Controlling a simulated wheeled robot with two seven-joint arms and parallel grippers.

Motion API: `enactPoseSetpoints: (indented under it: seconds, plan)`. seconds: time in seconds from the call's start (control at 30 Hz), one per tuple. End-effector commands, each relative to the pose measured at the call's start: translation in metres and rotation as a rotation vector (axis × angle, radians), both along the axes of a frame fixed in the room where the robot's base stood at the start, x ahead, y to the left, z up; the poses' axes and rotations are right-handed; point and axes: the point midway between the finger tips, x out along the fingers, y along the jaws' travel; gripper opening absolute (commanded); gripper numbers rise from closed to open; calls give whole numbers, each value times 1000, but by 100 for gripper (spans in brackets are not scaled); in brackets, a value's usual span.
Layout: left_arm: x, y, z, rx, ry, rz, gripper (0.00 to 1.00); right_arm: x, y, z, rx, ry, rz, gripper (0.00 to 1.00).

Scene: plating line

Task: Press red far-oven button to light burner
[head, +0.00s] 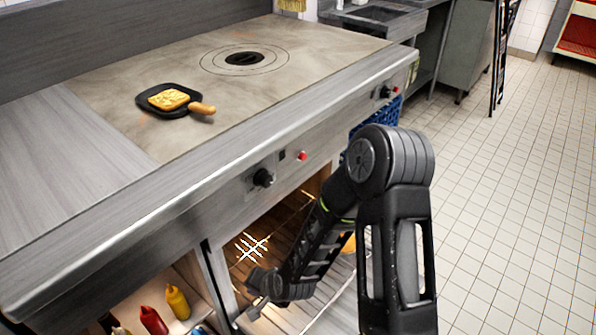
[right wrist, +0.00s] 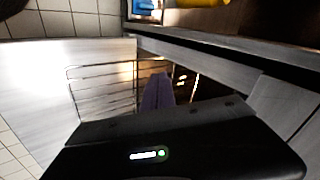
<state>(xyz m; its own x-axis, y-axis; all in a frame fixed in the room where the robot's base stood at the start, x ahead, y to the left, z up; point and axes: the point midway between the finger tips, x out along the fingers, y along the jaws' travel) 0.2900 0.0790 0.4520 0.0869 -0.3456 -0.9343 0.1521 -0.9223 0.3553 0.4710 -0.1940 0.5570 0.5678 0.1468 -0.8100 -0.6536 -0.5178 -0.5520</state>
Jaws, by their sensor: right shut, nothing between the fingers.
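The stove front carries a small red button (head: 303,155) beside a black knob (head: 264,178). A farther red button (head: 395,89) shows beside another black knob (head: 385,92) at the far end of the panel. My right arm reaches down in front of the oven, its gripper (head: 257,303) low at the opening, below and apart from both buttons. In the right wrist view its fingers (right wrist: 158,90) are together and empty, with wire racks beyond. My left gripper is not in view.
A black pan (head: 172,103) with yellow food and a wooden handle sits on the stovetop, away from a round burner (head: 245,59). The lit oven (head: 290,222) holds wire racks. Red (head: 153,320) and yellow (head: 177,301) bottles stand lower left. Tiled floor at right is clear.

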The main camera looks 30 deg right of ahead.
Motion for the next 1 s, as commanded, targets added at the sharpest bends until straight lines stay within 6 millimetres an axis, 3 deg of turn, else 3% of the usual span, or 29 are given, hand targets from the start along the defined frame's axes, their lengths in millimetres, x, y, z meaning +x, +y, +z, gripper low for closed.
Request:
enactPoseSetpoints:
  seconds: [0.03,0.2,0.47,0.63,0.8,1.0]
  plan:
    - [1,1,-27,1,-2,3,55,17,-17,-8,18,-46,-80,0]
    - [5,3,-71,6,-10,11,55,59,-72,10,115,-200,-346,0]
    - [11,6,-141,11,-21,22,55,96,-162,60,332,-490,-713,0]
    - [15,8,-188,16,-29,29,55,95,-220,101,519,-705,-907,0]
    - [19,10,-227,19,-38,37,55,79,-267,145,715,-910,-1034,0]
    - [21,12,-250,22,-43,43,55,57,-296,180,873,-1058,-1094,0]
